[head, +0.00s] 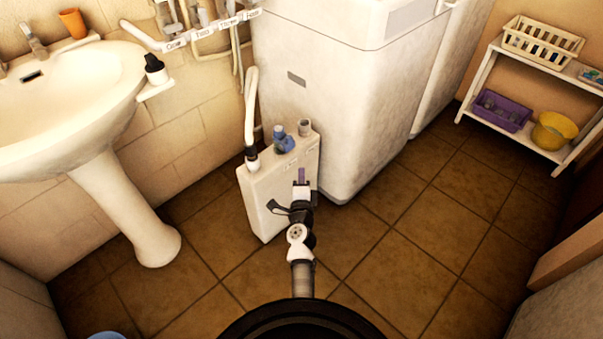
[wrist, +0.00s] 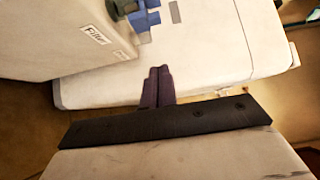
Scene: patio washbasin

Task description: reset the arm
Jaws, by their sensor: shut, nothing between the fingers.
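My gripper (head: 301,176) shows near the middle of the head view, in front of the white box unit (head: 262,205). In the wrist view my gripper (wrist: 157,72) has its two dark fingers together, with nothing between them. The arm reaches forward from the bottom of the head view. The white box carries a blue fitting (head: 282,140) and a hose on top. The box (wrist: 45,40) fills the upper left of the wrist view, with a "Filter" label. I cannot tell whether the gripper touches the box.
A large white appliance (head: 335,110) stands behind the box. A washbasin (head: 75,90) on a pedestal is at left, with a black-topped bottle (head: 155,68) by its rim. A shelf (head: 520,139) with baskets stands at right. The tiled floor (head: 440,240) is clear at right.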

